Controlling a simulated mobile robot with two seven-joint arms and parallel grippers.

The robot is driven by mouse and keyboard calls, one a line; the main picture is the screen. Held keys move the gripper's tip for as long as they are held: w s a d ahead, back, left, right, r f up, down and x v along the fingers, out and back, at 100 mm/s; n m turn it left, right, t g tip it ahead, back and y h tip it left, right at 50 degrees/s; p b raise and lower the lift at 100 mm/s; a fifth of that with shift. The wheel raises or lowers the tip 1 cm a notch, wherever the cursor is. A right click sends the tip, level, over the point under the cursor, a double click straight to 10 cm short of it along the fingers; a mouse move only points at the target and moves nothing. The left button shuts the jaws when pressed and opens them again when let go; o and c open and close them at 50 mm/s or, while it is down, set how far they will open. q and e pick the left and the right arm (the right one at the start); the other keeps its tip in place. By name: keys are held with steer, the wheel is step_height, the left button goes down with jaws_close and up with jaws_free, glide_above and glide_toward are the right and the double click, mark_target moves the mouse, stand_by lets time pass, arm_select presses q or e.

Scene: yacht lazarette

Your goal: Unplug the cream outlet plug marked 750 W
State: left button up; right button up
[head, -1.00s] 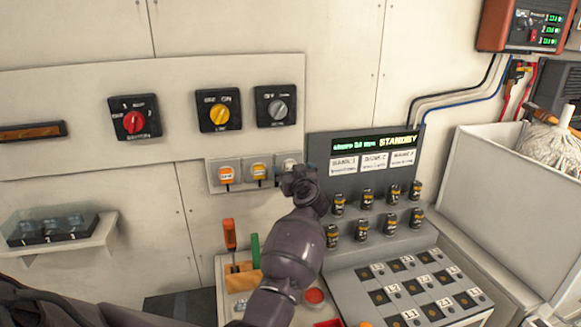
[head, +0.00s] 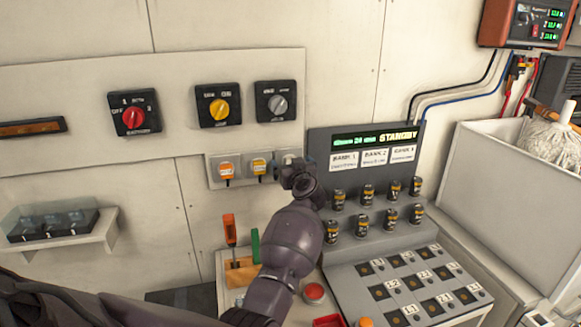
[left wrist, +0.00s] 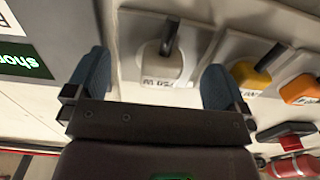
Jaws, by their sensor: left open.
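The cream plug (left wrist: 162,68) sits in its outlet on the grey outlet strip (left wrist: 205,45) and has a dark cord and a small printed label. The label is upside down in the left wrist view and too blurred to read. My left gripper (left wrist: 155,85) is open, with one finger on each side of the plug and gaps showing. In the head view my left gripper (head: 298,168) partly covers the cream plug (head: 289,156). A yellow plug (head: 259,167) and an orange plug (head: 226,170) are in the outlets to its left. My right gripper is not in view.
The grey console (head: 325,165) with a STANDBY display stands close right of the gripper. Rotary switches (head: 218,107) are on the wall panel above. A holder with orange-handled and green-handled tools (head: 240,272) is below. A grey bin (head: 515,190) stands at the right.

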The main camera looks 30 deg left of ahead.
arm_select(q)
jaws_close()
stand_by(0.7)
steer(key=shift+s+d, duration=0.1)
steer(key=shift+d, duration=0.05)
steer(key=shift+v, duration=2.8)
